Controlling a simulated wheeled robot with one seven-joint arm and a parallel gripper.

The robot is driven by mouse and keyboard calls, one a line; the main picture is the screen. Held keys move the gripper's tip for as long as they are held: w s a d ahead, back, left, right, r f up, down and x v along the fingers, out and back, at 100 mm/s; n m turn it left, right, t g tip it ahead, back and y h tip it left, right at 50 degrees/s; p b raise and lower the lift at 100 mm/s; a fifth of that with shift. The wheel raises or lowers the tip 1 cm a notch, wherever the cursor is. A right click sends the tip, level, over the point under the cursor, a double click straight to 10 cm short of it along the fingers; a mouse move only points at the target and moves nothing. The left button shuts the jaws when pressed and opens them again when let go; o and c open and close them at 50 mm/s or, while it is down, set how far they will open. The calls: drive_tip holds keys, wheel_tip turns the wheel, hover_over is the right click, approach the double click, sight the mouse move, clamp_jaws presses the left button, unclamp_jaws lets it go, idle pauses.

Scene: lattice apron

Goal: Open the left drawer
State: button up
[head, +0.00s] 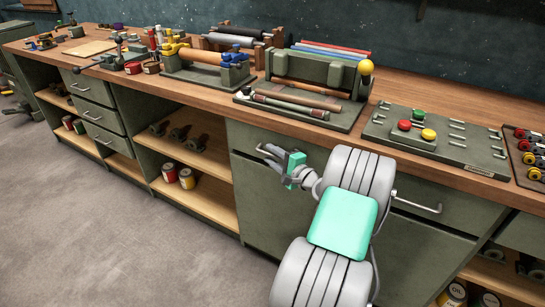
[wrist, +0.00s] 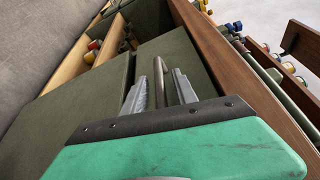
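The left drawer (head: 247,136) is a green front just under the wooden worktop, left of a second drawer with a grey bar handle (head: 418,202). It looks shut in the head view. Its handle is mostly hidden there by my gripper (head: 272,156), which is at the drawer front. In the wrist view, the drawer's bar handle (wrist: 159,76) runs between the two grey fingers of my gripper (wrist: 162,92). The fingers stand apart, one on each side of the bar, with gaps visible. I cannot tell whether either finger touches it.
The wooden worktop (head: 455,174) overhangs just above the drawer. A dark tray with rods (head: 300,107) and a green panel with coloured knobs (head: 417,132) lie on it. Open shelves with cans (head: 187,178) are at left. The grey floor (head: 90,230) in front is clear.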

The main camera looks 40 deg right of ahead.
clamp_jaws()
idle(0.3)
idle(1.1)
